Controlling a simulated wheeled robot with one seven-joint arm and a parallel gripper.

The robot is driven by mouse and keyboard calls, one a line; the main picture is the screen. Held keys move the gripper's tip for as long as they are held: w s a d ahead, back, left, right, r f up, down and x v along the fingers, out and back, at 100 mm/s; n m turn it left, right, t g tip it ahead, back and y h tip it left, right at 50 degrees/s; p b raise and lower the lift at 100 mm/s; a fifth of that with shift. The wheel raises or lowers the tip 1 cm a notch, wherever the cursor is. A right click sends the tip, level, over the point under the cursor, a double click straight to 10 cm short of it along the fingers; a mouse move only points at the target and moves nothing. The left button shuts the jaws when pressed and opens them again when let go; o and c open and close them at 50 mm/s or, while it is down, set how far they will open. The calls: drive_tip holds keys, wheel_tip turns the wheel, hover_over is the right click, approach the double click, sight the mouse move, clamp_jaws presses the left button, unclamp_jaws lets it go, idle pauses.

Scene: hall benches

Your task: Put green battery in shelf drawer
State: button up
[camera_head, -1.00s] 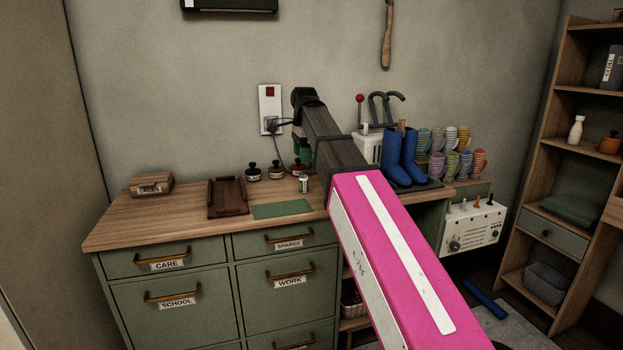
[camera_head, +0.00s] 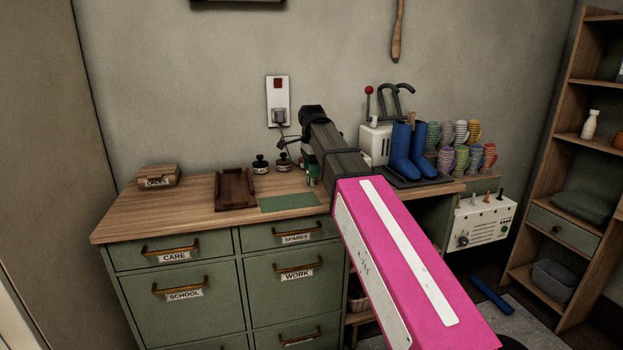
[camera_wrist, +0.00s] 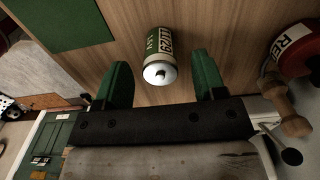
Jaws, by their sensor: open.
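The green and white battery (camera_wrist: 158,58) stands on the wooden counter top in the wrist view, with its pale metal end towards the camera. My gripper (camera_wrist: 161,68) is open, with one green finger on each side of the battery and a visible gap to both. In the head view my gripper (camera_head: 312,172) is low over the counter, and I cannot make out the battery behind it. The shelf drawer (camera_head: 562,236), green-fronted with a dark knob, is shut in the wooden shelf unit at the right.
Small dark jars (camera_head: 261,164) stand left of my gripper. A green mat (camera_head: 290,202) and a brown tray (camera_head: 235,190) lie on the counter (camera_head: 150,215). A wooden dumbbell-shaped object (camera_wrist: 288,105) is close by my right finger.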

drive_tip(key=shift+f, duration=0.95)
drive_tip(key=c, duration=1.1)
drive_tip(key=shift+r, duration=0.1)
drive_tip(key=shift+c, duration=0.2)
